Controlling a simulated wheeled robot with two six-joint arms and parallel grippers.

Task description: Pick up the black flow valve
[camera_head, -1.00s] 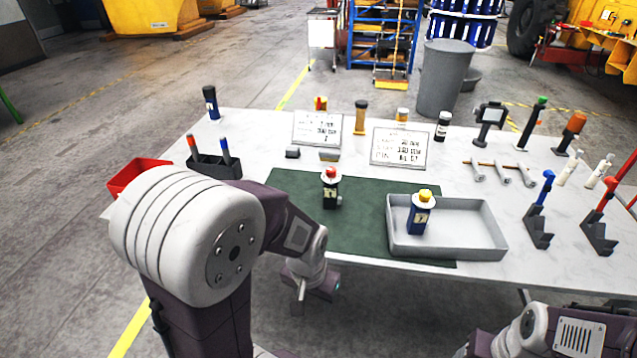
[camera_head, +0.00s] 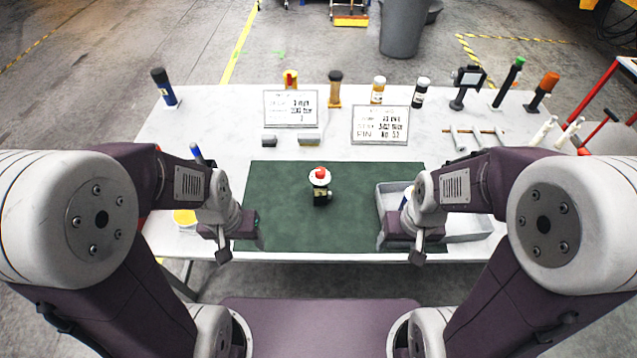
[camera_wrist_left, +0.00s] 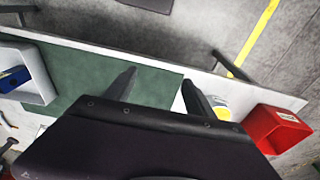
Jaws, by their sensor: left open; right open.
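The black flow valve (camera_head: 320,195) stands upright on the green mat (camera_head: 275,205), with a white disc and a red knob on top. My left gripper (camera_head: 240,246) is open and empty at the mat's front left corner, left of the valve and nearer to me. Its two fingers (camera_wrist_left: 158,84) show apart in the left wrist view, over the table's front edge; I cannot make out the black valve there. My right gripper (camera_head: 400,248) is open in front of the grey tray, right of the valve. Nothing touches the valve.
The grey tray (camera_head: 467,228) is partly hidden by my right arm; the left wrist view shows a blue valve (camera_wrist_left: 14,77) in it. A red bin (camera_wrist_left: 280,128) stands at the left end. Two sign cards (camera_head: 291,108) and several bottles line the back. The mat around the valve is clear.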

